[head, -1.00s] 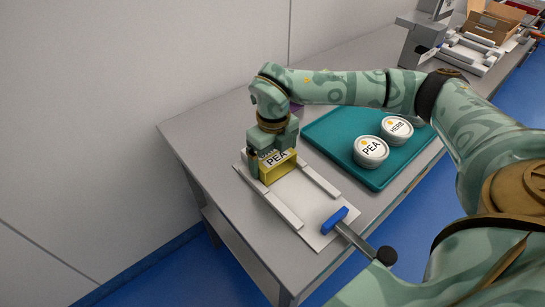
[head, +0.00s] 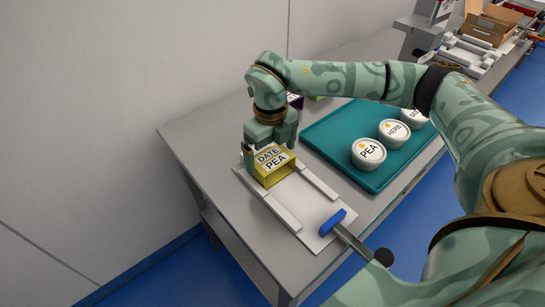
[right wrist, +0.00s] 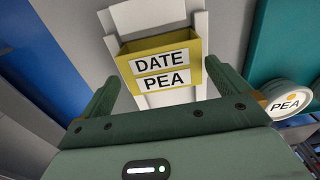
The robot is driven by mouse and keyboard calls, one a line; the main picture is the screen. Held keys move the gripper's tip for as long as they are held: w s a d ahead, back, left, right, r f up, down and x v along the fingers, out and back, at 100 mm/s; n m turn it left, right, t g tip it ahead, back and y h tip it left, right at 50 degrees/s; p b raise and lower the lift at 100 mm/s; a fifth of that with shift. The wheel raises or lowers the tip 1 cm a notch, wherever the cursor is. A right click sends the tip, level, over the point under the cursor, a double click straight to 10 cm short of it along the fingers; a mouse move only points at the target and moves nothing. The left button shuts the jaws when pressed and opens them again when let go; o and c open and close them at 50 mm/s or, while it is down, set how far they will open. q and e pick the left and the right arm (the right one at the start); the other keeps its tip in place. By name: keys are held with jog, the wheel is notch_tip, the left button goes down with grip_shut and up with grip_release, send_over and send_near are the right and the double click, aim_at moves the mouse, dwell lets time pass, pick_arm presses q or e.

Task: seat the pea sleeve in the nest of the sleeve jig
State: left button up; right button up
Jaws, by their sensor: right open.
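The yellow pea sleeve (head: 283,176), labelled DATE and PEA, sits at the far end of the white sleeve jig (head: 316,212), between its two side rails. It also shows in the right wrist view (right wrist: 190,73), with its labels facing the camera. I cannot tell whether it is fully down in the nest. My right gripper (head: 269,147) is open just above and behind the sleeve and hides part of its far side. In the right wrist view, its fingers (right wrist: 165,88) stand apart on either side of the sleeve. My left gripper is not in view.
A teal tray (head: 335,127) right of the jig holds white tubs, including PEA (head: 369,153) and HERB (head: 394,132). A purple sleeve (head: 295,101) is partly hidden behind my arm. Cartons (head: 491,25) stand far right.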

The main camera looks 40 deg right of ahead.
aim_at(272, 158)
notch_tip(272, 158, up, 9)
jog(key=p, duration=0.2)
jog(key=shift+d, duration=0.1)
